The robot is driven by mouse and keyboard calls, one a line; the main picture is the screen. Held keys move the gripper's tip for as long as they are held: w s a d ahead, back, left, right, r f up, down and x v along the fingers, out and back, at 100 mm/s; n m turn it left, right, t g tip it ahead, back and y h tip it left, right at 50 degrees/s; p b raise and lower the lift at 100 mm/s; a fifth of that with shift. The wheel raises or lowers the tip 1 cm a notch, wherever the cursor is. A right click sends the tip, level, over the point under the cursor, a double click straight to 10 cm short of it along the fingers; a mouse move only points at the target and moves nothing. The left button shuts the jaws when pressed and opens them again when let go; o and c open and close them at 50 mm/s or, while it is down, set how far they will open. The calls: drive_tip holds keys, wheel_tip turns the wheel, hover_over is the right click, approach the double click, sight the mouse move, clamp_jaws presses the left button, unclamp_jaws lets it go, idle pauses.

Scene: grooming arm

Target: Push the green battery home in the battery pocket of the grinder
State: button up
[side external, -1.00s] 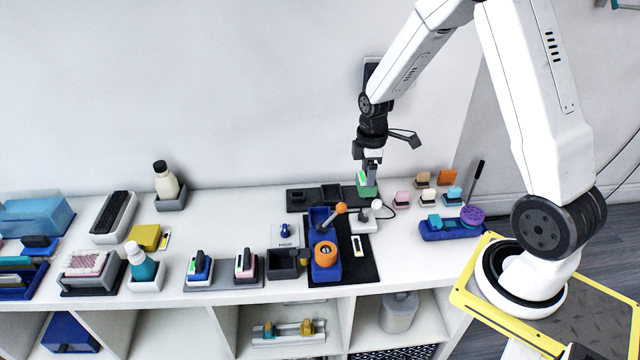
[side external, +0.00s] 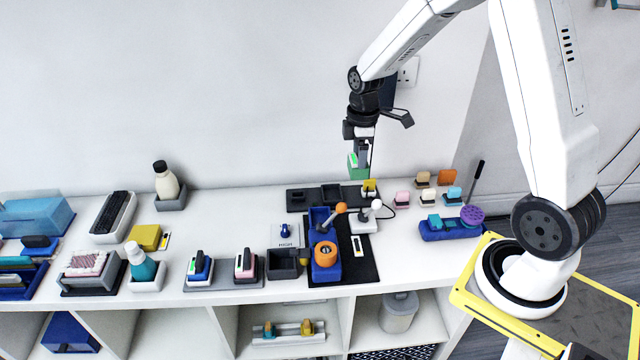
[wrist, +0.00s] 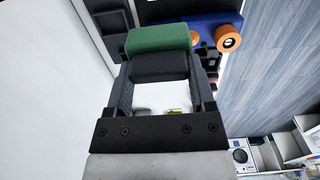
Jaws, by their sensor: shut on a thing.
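The green battery (side external: 357,171) is held in my gripper (side external: 362,158), above the back of the white bench. In the wrist view the battery (wrist: 158,38) sits across the fingertips of my gripper (wrist: 160,65), with a dark block between the fingers. The grinder (side external: 324,225) is the blue unit with orange knobs on the black mat. It also shows in the wrist view (wrist: 190,20), partly cut off. The battery is apart from the grinder. I cannot make out the battery pocket.
A black tray (side external: 296,203) lies at the back under the battery, with a small yellow piece (side external: 369,186) at its right. A white joystick-like unit (side external: 364,222) stands right of the grinder. A blue tray (side external: 452,231) holds a purple disc. The bench left of the grinder is partly free.

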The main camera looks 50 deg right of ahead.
drive_tip(key=w+a, duration=0.6)
drive_tip(key=w, duration=0.1)
wheel_tip(320, 180, down, 7)
drive_tip(key=shift+s, duration=0.25)
drive_tip(key=shift+f, duration=0.25)
drive_tip(key=shift+f, duration=2.7)
drive_tip(key=shift+f, duration=1.5)
drive_tip(key=o, duration=1.3)
drive_tip(key=shift+o, duration=0.2)
